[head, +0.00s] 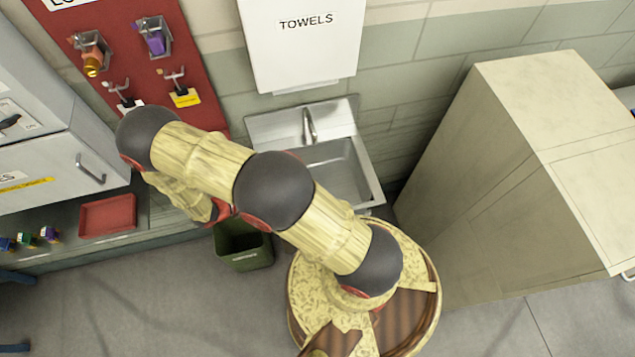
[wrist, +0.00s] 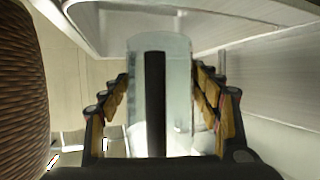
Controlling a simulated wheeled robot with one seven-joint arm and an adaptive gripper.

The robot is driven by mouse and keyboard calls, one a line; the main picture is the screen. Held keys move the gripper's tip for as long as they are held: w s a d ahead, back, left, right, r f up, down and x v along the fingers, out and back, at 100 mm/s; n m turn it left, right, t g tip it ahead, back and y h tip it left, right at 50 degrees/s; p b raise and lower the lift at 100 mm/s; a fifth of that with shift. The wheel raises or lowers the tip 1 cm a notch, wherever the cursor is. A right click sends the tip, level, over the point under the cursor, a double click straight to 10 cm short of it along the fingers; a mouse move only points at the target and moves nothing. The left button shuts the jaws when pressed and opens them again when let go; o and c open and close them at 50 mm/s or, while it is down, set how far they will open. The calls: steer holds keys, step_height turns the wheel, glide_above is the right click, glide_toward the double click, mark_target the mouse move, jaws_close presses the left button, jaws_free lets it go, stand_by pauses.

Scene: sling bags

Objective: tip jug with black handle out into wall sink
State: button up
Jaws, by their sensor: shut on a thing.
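The jug (wrist: 178,85) is clear and pale, with a straight black handle (wrist: 155,105) facing the wrist camera. My gripper (wrist: 163,78) has a finger on each side of it and is shut on the jug. The jug's contents and its tilt cannot be told. The wall sink (head: 350,165) is a steel basin with a tap, below the towel dispenser in the head view. My arm crosses in front of its left side. The gripper and jug are hidden behind the arm in the head view. Brushed metal, probably the sink, fills the top and right of the wrist view.
A green bin (head: 243,248) stands on the floor below and left of the sink. A tall beige cabinet (head: 490,180) stands to the right. The towel dispenser (head: 303,45) hangs above the sink. A red tray (head: 108,215) lies on the left counter.

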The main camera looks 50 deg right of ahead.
steer(key=shift+r+p, duration=1.25)
steer(key=shift+r, duration=0.3)
